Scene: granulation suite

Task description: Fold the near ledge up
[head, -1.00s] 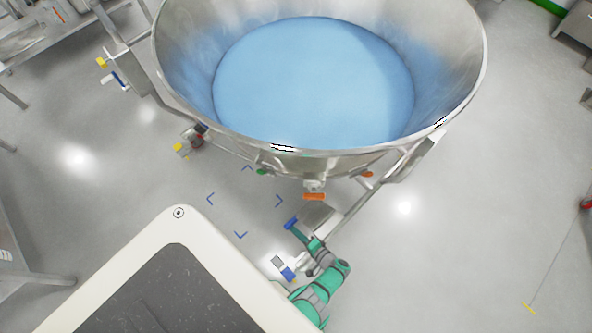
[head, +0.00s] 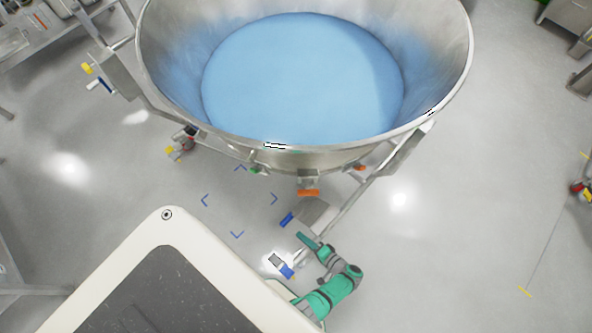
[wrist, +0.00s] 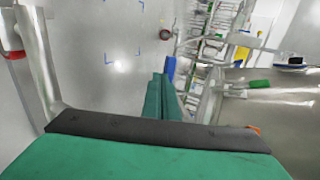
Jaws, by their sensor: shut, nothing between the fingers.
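A grey metal ledge (head: 312,209) with a blue edge grip (head: 287,219) shows in the head view. It sits below the rim of the large steel bowl, beside a slanting rail. Its exact tilt is hard to tell from above. My gripper (head: 300,235) is just below the ledge in the picture, with a small gap to the blue grip. Its green fingers (wrist: 163,92) are closed together and empty in the wrist view. A blue piece (wrist: 170,68) shows just beyond the fingertips there; I cannot tell surely whether it is the ledge's grip.
The steel bowl (head: 432,75) holds blue material and fills the upper middle. A small grey-and-white device (head: 275,259) with a blue part lies close left of my arm. An orange handle (head: 308,192) is above the ledge. Open floor (head: 450,240) lies to the right.

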